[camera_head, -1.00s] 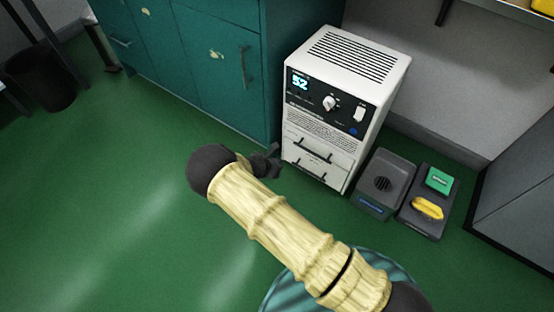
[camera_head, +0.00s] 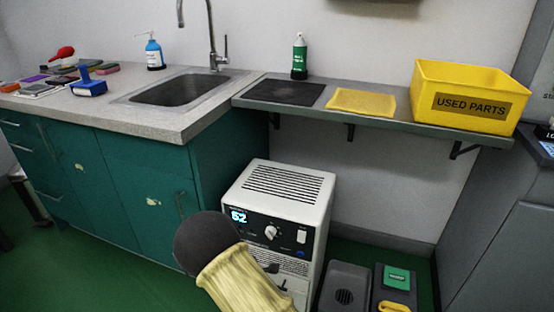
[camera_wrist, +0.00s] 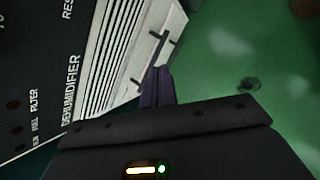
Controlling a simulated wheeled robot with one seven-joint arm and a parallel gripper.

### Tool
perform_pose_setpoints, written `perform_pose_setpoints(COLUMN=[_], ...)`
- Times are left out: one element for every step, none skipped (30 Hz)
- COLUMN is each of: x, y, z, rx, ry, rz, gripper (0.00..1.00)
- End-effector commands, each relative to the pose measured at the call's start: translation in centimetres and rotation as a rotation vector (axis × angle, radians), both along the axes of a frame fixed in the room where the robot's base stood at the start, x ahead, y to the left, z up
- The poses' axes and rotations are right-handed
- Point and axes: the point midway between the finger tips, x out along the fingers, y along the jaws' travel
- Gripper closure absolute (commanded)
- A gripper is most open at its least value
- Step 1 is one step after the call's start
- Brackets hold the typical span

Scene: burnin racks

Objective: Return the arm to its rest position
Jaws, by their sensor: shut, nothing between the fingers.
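My arm (camera_head: 240,282) shows at the bottom of the head view, with a pale ribbed sleeve and a dark rounded joint, in front of the dehumidifier. My gripper (camera_wrist: 157,88) shows in the wrist view, its dark fingers together with nothing between them. It points toward the lower front of the white dehumidifier (camera_wrist: 112,65), near the dark handles; I cannot tell whether it touches. In the head view the arm mostly hides the gripper. The dehumidifier (camera_head: 283,187) stands on the floor, its display lit with what looks like 52.
Teal cabinets (camera_head: 150,200) with a sink counter (camera_head: 150,123) stand at left. A wall shelf (camera_head: 400,122) holds a yellow USED PARTS bin (camera_head: 470,98). Dark devices (camera_head: 345,288) sit on the floor right of the dehumidifier. A grey cabinet (camera_head: 500,240) stands far right. Green floor (camera_head: 110,275) is open at lower left.

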Motion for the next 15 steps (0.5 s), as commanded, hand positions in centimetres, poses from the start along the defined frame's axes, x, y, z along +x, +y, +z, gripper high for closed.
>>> perform_pose_setpoints(x=[-0.1, -0.3, -0.6, -0.9, -1.2, -1.6, -2.0, -2.3, -2.8, -3.3, -3.7, -4.3, -4.8, -5.3, -6.0], y=[-1.6, -2.4, -3.4, -4.2, -4.9, -5.9, -6.7, -7.4, -8.3, -9.0, -9.6, -10.5, -11.1, -11.7, -12.5], z=[1.9, 2.7, 3.9, 4.7, 5.6, 6.7, 7.5, 8.4, 9.5, 10.3, 11.1, 12.2, 12.9, 13.7, 14.8], rx=[0.048, 0.076, 0.112, 0.138, 0.165, 0.2, 0.226, 0.252, 0.286, 0.31, 0.335, 0.368, 0.392, 0.416, 0.448], ry=[-0.004, -0.006, -0.009, -0.011, -0.013, -0.017, -0.02, -0.024, -0.029, -0.032, -0.036, -0.042, -0.046, -0.051, -0.058], rz=[-0.094, -0.147, -0.219, -0.272, -0.323, -0.393, -0.445, -0.495, -0.564, -0.614, -0.664, -0.728, -0.778, -0.827, -0.891], gripper=[1.0, 1.0, 1.0, 1.0, 1.0, 1.0, 1.0, 1.0, 1.0, 1.0, 1.0, 1.0, 1.0, 1.0, 1.0])
